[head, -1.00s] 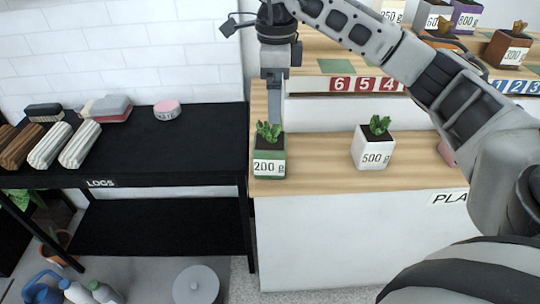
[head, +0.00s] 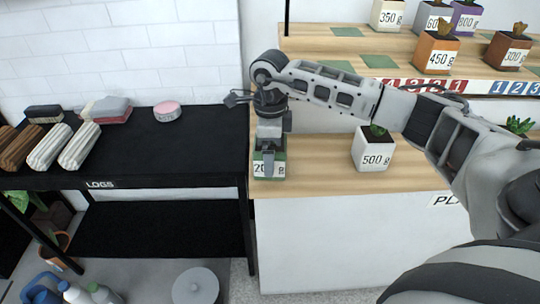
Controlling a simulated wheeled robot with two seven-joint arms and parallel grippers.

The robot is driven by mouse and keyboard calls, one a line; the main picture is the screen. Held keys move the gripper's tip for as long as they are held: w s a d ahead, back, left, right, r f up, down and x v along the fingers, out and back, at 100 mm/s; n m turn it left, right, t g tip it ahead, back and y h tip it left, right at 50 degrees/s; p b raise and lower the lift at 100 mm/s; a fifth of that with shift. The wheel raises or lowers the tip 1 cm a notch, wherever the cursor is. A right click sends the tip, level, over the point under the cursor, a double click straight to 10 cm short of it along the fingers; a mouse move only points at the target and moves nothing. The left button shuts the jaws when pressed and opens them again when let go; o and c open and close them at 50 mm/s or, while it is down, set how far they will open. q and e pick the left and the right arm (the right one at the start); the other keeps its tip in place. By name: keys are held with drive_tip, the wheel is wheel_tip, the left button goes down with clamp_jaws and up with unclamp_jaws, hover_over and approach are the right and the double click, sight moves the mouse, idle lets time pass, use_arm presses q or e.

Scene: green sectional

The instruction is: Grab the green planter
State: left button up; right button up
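The green planter (head: 278,171) with a 200 g label stands on the wooden counter near its left end, partly hidden by my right gripper. My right gripper (head: 267,168) points down directly over it, with its fingers at the planter's upper front. The view does not show whether the fingers are apart or closed on it. The plant in the green planter is covered by the gripper. My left gripper is not in view.
A white 500 g planter (head: 373,152) stands to the right on the same counter (head: 320,178), under my forearm. Shelves behind hold several planters, including an orange 450 g one (head: 436,52). A black table (head: 205,145) with logs is at left.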

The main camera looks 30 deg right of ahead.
drive_tip(key=shift+f, duration=0.25)
drive_tip(key=c, duration=1.2)
drive_tip(key=shift+r, duration=0.2)
